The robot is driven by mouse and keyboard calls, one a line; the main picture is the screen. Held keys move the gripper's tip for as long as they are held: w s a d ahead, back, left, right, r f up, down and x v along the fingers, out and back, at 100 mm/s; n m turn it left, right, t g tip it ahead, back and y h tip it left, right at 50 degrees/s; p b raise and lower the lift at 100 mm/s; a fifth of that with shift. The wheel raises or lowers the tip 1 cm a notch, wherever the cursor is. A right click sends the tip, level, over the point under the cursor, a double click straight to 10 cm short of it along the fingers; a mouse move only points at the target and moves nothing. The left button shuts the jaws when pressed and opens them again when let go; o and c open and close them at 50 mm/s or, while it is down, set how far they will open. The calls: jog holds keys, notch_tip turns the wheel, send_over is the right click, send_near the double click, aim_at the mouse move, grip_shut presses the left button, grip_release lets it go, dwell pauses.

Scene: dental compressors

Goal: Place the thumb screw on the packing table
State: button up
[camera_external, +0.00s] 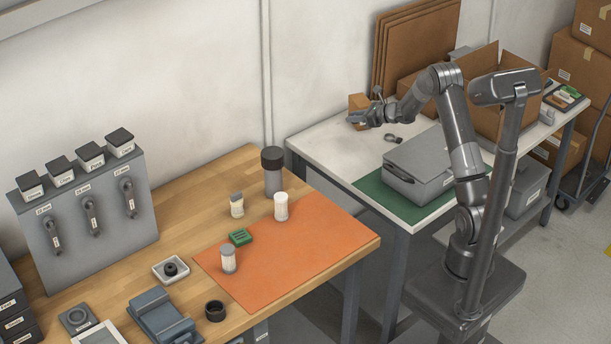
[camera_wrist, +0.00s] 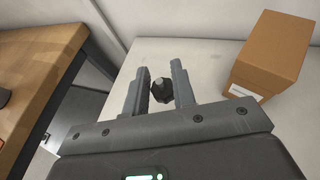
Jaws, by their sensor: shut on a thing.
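The thumb screw (camera_wrist: 162,92) is a small dark knob between the two fingers of my gripper (camera_wrist: 160,88) in the wrist view. My gripper (camera_external: 354,118) is shut on it. In the external view the gripper is over the far left part of the white-topped packing table (camera_external: 325,143), and the screw is too small to make out there. The tabletop also shows below the fingers in the wrist view (camera_wrist: 205,72). I cannot tell whether the screw touches the tabletop.
A small cardboard box (camera_wrist: 270,55) stands right of the fingers. A dark ring-like part (camera_external: 393,139) and a grey case (camera_external: 420,165) on a green mat (camera_external: 388,203) are nearer the front. A wooden workbench (camera_external: 190,208) stands to the left across a gap.

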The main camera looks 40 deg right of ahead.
send_over(327, 146)
notch_tip(327, 146, down, 6)
jog(key=shift+a+f, duration=0.1)
jog(key=shift+f, duration=1.9)
jog(key=shift+f, duration=0.15)
jog(key=o, duration=0.9)
jog(key=shift+o, duration=0.2)
